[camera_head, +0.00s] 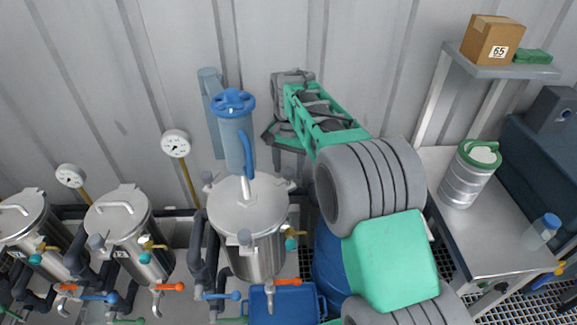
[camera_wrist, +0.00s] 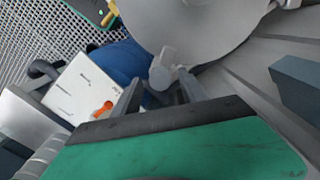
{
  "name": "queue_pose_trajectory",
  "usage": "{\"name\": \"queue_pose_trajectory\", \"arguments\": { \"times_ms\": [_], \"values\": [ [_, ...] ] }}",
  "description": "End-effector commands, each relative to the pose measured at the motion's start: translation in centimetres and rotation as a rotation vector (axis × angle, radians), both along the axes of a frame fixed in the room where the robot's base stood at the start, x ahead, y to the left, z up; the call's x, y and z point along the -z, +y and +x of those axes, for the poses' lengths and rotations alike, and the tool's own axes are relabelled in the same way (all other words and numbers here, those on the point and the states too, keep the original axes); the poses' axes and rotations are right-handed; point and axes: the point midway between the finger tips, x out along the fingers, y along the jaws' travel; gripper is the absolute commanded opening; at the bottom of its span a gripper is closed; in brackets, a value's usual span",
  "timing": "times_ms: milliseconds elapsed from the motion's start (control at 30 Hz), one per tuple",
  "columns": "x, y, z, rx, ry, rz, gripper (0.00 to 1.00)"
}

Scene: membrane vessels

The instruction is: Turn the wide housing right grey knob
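The wide housing (camera_head: 255,245) is the broad steel vessel with a flat lid, left of my arm in the head view. A blue-topped cylinder stands on its lid. Grey knobs sit around its rim; the right grey knob (camera_head: 291,186) is small and partly hard to make out there. In the wrist view, a grey knob (camera_wrist: 162,70) stands at the edge of the round lid (camera_wrist: 205,30). My gripper (camera_wrist: 159,82) has its two fingers apart, with this knob just beyond and between the tips. I cannot tell whether they touch it. The fingers are not clear in the head view.
Two narrower vessels (camera_head: 130,225) with gauges and coloured valves stand at the left. A blue barrel (camera_head: 330,262) is beside the wide housing. A steel table (camera_head: 475,245) with a green-lidded canister (camera_head: 467,180) and a shelf with a box (camera_head: 490,40) stand at the right.

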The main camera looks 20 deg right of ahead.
Motion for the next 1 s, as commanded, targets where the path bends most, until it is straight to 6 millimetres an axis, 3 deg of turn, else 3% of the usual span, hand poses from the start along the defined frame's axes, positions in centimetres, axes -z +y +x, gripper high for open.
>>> {"name": "queue_pose_trajectory", "arguments": {
  "times_ms": [567, 1000],
  "values": [
    [-0.04, -0.01, 0.01, 0.000, 0.000, 0.000, 0.01],
    [-0.06, -0.01, 0.01, -0.030, 0.000, 0.000, 0.00]
  ]
}}
